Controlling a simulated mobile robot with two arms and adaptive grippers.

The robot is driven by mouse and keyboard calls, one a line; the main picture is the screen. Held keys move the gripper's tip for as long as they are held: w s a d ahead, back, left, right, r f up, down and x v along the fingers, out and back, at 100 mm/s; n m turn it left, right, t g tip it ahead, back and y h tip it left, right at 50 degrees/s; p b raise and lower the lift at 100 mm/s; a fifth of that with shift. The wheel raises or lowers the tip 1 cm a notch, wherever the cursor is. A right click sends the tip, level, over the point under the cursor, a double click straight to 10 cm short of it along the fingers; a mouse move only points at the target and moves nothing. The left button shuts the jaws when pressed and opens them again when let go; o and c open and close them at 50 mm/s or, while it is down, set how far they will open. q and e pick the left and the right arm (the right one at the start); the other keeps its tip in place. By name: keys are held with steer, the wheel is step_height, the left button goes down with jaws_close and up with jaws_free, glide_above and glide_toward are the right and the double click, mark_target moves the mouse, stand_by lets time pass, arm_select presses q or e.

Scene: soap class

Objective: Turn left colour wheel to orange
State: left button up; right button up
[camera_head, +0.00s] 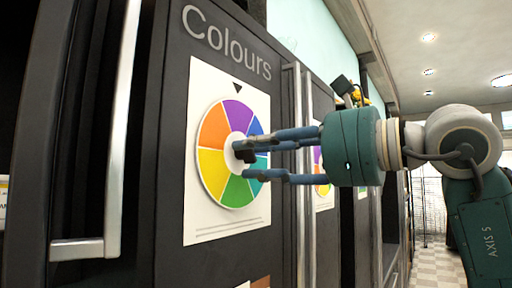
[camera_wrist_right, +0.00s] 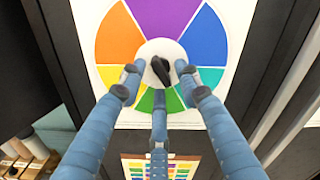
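The left colour wheel (camera_head: 213,165) is on a white poster titled "Colours" on a dark door. Purple is at the top under the black triangle pointer (camera_head: 238,87); orange is at the upper left and yellow below it. A black knob (camera_wrist_right: 161,69) stands out from the wheel's white hub. My right gripper (camera_head: 246,160) comes in from the right with its fingertips close to the hub. In the wrist view its three fingers (camera_wrist_right: 158,80) are spread around the knob, with gaps showing; contact is not clear. My left gripper is not in view.
Another colour wheel (camera_head: 322,190) is farther along on the right, partly hidden by my gripper. Long metal door handles (camera_head: 122,130) stand out at the left and just right of the poster. A chart (camera_wrist_right: 135,170) with coloured rows shows below in the wrist view.

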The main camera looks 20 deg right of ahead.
steer(key=shift+w+a, duration=0.15)
steer(key=shift+w, duration=0.05)
jaws_close()
steer(key=shift+f+m, duration=0.1)
steer(key=shift+m, duration=0.3)
steer(key=m+b, duration=0.2)
steer(key=m, duration=0.3)
steer(key=shift+s+a, duration=0.1)
steer(key=shift+a, duration=0.05)
steer(key=m, duration=0.2)
steer(key=m+b, duration=0.1)
steer(key=m, duration=0.3)
steer(key=shift+r, duration=0.25)
steer(key=shift+b, duration=0.3)
